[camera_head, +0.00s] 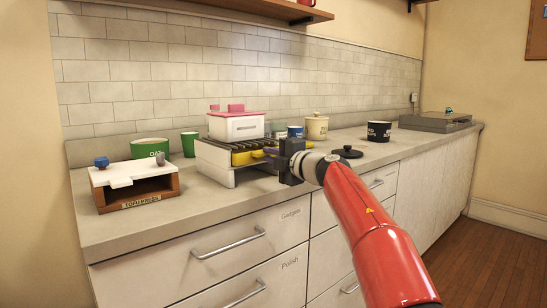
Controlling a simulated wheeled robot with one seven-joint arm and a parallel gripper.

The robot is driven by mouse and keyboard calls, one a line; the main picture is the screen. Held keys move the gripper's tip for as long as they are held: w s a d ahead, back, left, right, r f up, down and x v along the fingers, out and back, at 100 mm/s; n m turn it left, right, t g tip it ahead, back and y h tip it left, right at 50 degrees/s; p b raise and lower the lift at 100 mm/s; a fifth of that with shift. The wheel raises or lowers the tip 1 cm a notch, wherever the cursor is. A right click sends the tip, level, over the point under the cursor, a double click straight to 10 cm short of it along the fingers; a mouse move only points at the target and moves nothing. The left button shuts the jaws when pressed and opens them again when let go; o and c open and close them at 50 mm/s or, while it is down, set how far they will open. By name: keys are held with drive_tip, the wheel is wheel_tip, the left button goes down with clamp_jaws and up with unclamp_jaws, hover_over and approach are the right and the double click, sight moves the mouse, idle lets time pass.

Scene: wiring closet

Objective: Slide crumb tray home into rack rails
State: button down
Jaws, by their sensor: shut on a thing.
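The rack (215,164) stands on the counter left of centre, with pale side walls and a dark slatted top. A yellow tray (247,158), which looks like the crumb tray, shows under the slats at the rack's open right side. It appears partly inside the rack; how its edges sit on the rails is too small to tell. My gripper (274,156) is at the tray's right end, shut on it. My dark gripper body and red arm come in from the lower right and hide the tray's near right end.
A tofu press (136,188) stands to the left. The front counter strip is clear.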

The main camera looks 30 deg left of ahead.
drive_tip(key=shift+w+a, duration=0.25)
drive_tip(key=shift+a, duration=0.3)
drive_tip(key=c, duration=1.4)
unclamp_jaws()
drive_tip(key=shift+a, duration=0.1)
drive_tip(key=shift+s+d+f+b, duration=0.15)
drive_tip(key=shift+d+b, duration=0.35)
drive_tip(key=shift+b, duration=0.1)
drive_tip(key=b+v, duration=0.3)
drive_tip(key=v, duration=0.1)
drive_tip(key=shift+s+d, duration=0.2)
drive_tip(key=shift+d, duration=0.25)
drive_tip(key=shift+d, duration=0.1)
